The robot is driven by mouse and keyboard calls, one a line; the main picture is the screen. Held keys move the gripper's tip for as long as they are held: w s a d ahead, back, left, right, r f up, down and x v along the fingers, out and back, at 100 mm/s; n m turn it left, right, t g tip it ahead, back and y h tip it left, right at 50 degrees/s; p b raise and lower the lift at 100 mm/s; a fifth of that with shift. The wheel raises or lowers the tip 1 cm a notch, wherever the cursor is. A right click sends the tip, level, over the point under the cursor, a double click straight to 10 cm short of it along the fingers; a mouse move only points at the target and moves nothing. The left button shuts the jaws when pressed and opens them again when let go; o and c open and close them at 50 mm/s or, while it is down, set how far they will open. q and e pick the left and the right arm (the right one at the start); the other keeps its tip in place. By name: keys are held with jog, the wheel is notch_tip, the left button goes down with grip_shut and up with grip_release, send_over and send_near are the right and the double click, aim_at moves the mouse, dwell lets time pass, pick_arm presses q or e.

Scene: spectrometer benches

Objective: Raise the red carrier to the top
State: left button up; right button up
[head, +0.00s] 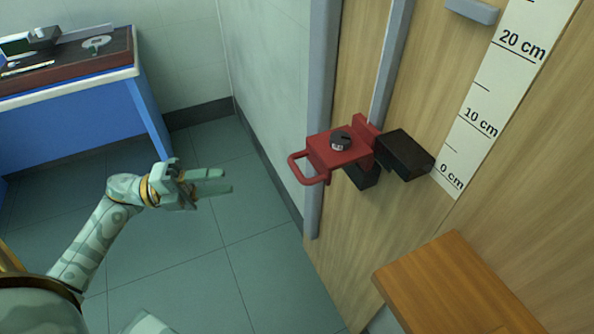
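The red carrier (332,153) sits on a vertical grey rail (393,60) on a wooden panel, in the right half of the head view. It has a red loop handle (300,172) on its left and a dark round knob (340,140) on top. A black block (404,155) beside it reaches the scale (497,85) near the 0 cm mark. My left gripper (228,181) is to the left of the handle, apart from it, with its two fingers slightly apart and nothing between them. My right gripper is not in view.
A grey block (471,11) is on the panel near the top of the view. A wooden ledge (455,285) juts out below the carrier. A blue bench (75,130) with items on it stands at the far left. Open floor lies below my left gripper.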

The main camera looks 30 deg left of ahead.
aim_at(297, 169)
pick_arm(q)
jog(key=x, duration=1.6)
jog(key=shift+w, duration=0.1)
grip_shut()
